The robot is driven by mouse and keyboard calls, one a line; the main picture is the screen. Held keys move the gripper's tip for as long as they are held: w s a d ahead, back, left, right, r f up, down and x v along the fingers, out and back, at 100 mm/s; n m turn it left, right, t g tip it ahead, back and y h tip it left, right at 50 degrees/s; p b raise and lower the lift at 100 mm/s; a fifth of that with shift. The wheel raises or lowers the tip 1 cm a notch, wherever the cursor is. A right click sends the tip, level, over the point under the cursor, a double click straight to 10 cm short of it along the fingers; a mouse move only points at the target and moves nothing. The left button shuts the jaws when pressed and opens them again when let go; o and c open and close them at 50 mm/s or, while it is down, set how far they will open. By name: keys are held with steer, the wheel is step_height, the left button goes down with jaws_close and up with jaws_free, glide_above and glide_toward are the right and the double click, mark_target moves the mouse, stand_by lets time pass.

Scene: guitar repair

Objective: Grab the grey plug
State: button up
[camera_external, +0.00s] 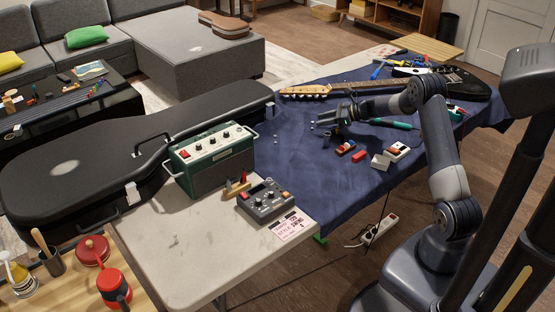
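My gripper (325,122) is over the dark blue cloth (305,165) on the table, left of centre of the cloth and just in front of the guitar's headstock. It is small and dark here, and I cannot tell whether its fingers are open or shut. A small grey piece (326,139) shows right below the fingertips; it may be the grey plug, but it is too small to be sure. I cannot tell whether the gripper touches it.
An electric guitar (461,82) lies behind my arm. The green amplifier (213,158) and grey pedal (266,202) stand front left. The cloth's left part is mostly clear.

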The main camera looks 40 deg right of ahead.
step_height(320, 180, up, 9)
steer(key=w+a+r+m+t, duration=0.1)
steer(key=a+r+m+t, duration=0.3)
steer(key=a+r+m, duration=0.45)
steer(key=w+a+r+m+t, duration=0.1)
steer(key=a+r+m+t, duration=0.4)
steer(key=a, duration=0.7)
steer(key=w+a+r+m+t, duration=0.2)
steer(key=a+r+m+t, duration=0.3)
steer(key=a+m, duration=0.4)
steer(key=s+a+f+m+g+h+p, duration=0.1)
steer(key=s+a+f+m+g+h, duration=1.1)
steer(key=s+a+f+m, duration=0.9)
steer(key=m, duration=0.3)
glide_toward(229, 186)
steer(key=x, duration=0.4)
steer(key=shift+d, duration=0.3)
steer(key=shift+a+b+x, duration=0.15)
steer(key=shift+b+x, duration=0.15)
steer(key=shift+x, duration=1.05)
steer(key=shift+a+b+x, duration=0.1)
steer(key=shift+b+x, duration=0.15)
steer(key=shift+x, duration=1.05)
